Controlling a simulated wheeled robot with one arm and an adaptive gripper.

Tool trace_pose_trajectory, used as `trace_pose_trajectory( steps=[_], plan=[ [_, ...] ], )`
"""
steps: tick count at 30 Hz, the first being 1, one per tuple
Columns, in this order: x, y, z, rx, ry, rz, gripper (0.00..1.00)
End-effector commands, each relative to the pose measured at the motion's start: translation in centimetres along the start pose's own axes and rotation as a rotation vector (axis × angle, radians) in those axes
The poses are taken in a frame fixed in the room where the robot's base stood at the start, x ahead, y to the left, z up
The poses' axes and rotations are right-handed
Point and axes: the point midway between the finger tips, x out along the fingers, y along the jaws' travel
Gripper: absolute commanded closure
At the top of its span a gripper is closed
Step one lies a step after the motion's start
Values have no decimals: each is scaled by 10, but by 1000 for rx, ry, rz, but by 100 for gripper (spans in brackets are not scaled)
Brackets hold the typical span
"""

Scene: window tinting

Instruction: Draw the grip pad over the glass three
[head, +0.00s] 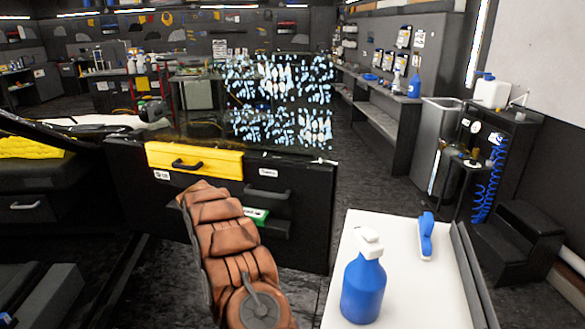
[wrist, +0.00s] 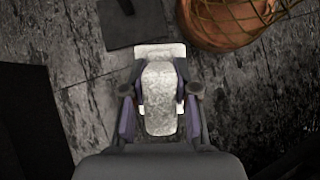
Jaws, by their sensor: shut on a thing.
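My gripper (wrist: 160,95) is shut on a pale grey-white pad (wrist: 162,73), with one dark purple jaw on each side of it. Below the pad in the wrist view is dark grey floor. A glass pane (head: 280,100) with pale blue blotches stands upright at the back of the dark cabinet in the head view. I see only one such pane clearly, and no number on it. My gripper and the pad are not visible in the head view; the pad is not seen touching the glass.
The dark cabinet (head: 305,225) has a yellow drawer (head: 215,162). A white-topped cart (head: 400,285) at the front right holds a blue spray bottle (head: 363,290) and a blue handled tool (head: 425,237). Black steps (head: 515,240) stand far right.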

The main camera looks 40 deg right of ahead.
Motion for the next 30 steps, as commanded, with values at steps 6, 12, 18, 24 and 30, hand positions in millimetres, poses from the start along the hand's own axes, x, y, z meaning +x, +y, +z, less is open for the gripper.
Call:
trace_pose_trajectory(
  steps=[6,12,18,24,30],
  plan=[
    [-9,42,18,-80,-81,73,100],
    [-17,75,37,-153,-163,143,100],
    [-27,104,54,-223,-242,222,100],
    [-41,134,72,-291,-325,321,100],
    [-55,162,93,-358,-421,433,100]
  ],
)
